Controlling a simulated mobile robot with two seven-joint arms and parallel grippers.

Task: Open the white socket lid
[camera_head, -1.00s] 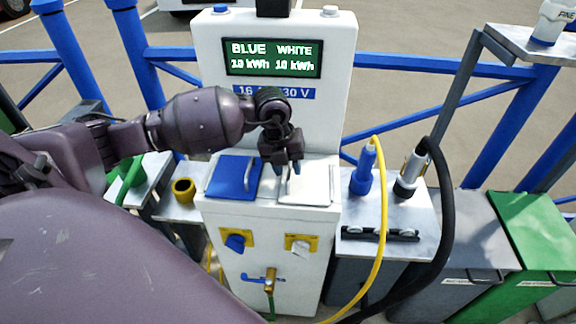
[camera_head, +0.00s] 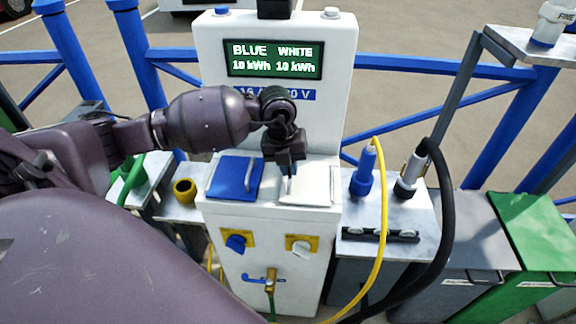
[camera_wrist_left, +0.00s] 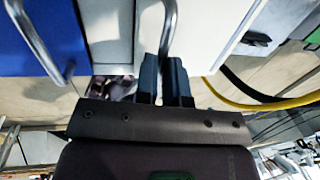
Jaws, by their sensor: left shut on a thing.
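The white socket lid (camera_head: 315,184) lies flat on the sloped top of the white power post (camera_head: 267,212), to the right of the blue socket lid (camera_head: 234,178). My left gripper (camera_head: 291,174) is at the left part of the white lid. It is shut on the lid's metal handle (camera_wrist_left: 169,22), which runs in between the two fingers (camera_wrist_left: 163,65) in the left wrist view. The arm hides part of the post front panel. My right gripper is in neither view.
A blue plug (camera_head: 365,170) and a grey plug (camera_head: 410,173) stand on a shelf to the right, with a yellow cable (camera_head: 381,240) and a black cable (camera_head: 444,240) hanging down. A display (camera_head: 272,59) rises behind the lids. Blue railings stand behind.

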